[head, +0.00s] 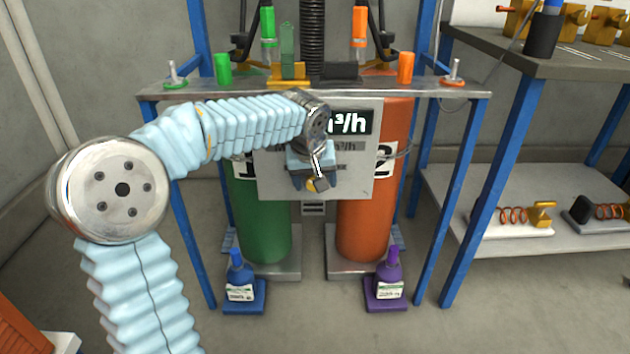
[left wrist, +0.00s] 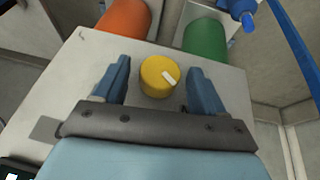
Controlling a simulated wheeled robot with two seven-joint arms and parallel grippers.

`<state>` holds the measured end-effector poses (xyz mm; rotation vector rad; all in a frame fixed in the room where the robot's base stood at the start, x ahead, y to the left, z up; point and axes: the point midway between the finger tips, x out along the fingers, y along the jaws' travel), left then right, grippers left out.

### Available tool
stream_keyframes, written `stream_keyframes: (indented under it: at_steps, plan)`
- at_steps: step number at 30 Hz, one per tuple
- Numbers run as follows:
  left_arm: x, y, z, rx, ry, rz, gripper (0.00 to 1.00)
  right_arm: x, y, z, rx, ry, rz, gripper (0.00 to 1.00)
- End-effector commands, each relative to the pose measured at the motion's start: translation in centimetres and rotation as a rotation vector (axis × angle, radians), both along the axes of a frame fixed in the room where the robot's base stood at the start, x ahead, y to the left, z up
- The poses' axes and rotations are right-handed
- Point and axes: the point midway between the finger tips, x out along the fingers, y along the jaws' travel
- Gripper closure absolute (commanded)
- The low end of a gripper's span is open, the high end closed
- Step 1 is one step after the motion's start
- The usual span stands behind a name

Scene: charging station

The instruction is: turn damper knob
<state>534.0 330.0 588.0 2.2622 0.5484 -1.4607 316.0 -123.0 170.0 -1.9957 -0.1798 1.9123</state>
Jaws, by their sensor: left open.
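The damper knob (left wrist: 158,76) is a round yellow knob with a white pointer mark on its face. It sits on a pale grey panel (left wrist: 75,62) in the left wrist view. My left gripper (left wrist: 155,70) is open, with one blue finger on either side of the knob and a gap on both sides. In the head view, my left gripper (head: 318,178) is in front of the lower middle of the panel (head: 369,176). There it hides most of the knob, with only a bit of yellow showing. My right gripper is not in view.
A green cylinder (head: 263,222) and an orange cylinder (head: 365,228) stand behind the panel. A metal shelf (head: 200,90) on blue legs runs above it. Blue (head: 240,275) and purple (head: 388,275) bottles stand in front. A workbench (head: 500,55) is at the right.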

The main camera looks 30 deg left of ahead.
Motion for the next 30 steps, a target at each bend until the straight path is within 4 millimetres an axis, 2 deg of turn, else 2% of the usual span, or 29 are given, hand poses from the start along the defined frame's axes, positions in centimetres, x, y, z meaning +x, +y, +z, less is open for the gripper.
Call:
stream_keyframes:
  at_steps: [6, 17, 30]
  plan:
    - [0.01, -0.02, -0.01, 0.000, 0.000, 0.000, 0.29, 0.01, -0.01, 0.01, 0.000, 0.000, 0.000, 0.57]
    - [0.01, -0.02, 0.01, 0.000, 0.000, 0.000, 0.84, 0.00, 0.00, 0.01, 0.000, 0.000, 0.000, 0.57]
    - [0.17, -0.34, 0.26, 0.085, 0.051, -0.004, 0.85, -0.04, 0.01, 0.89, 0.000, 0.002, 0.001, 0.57]
